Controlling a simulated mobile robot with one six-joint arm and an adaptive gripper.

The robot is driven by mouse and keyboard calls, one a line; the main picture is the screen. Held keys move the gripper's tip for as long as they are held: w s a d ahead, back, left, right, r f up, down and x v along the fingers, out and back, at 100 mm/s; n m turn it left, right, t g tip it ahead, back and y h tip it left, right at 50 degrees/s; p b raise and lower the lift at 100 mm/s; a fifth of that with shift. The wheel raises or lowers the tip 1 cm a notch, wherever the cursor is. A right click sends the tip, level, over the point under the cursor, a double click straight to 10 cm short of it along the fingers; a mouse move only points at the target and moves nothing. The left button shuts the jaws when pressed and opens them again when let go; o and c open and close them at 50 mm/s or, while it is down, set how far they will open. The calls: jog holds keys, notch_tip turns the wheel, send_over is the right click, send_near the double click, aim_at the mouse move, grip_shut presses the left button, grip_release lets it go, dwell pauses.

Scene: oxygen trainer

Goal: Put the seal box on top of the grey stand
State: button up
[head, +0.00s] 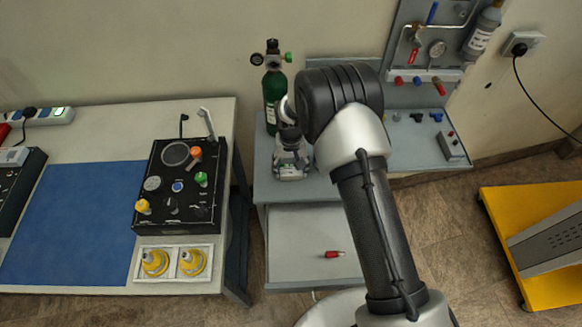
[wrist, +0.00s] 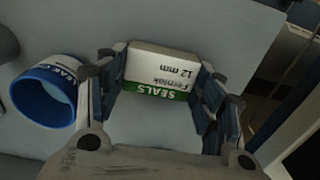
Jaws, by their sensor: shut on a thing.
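The seal box (wrist: 162,70) is small, white and green, with "SEALS" and "12 mm" printed on it. In the wrist view it sits between the two fingers of my gripper (wrist: 157,78), which is shut on it. In the head view my gripper (head: 291,172) is over the grey bench (head: 262,186), and I cannot make out the box there. I cannot tell whether the box touches the grey surface below it. No separate grey stand can be clearly picked out; my arm covers part of the bench.
A blue-rimmed round container (wrist: 45,95) is close left of the gripper in the wrist view. A green cylinder (head: 273,95) stands behind the gripper. A red-tipped item (head: 333,254) lies on the lower shelf (head: 300,228). A black panel (head: 178,185) is on the left table.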

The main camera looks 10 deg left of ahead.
aim_at(291, 170)
jog(key=shift+f, duration=0.2)
jog(key=o, duration=1)
jog(key=shift+o, duration=0.2)
notch_tip(291, 170, up, 12)
jog(key=p, duration=0.2)
jog(key=shift+r+p, duration=0.2)
jog(key=shift+p, duration=0.15)
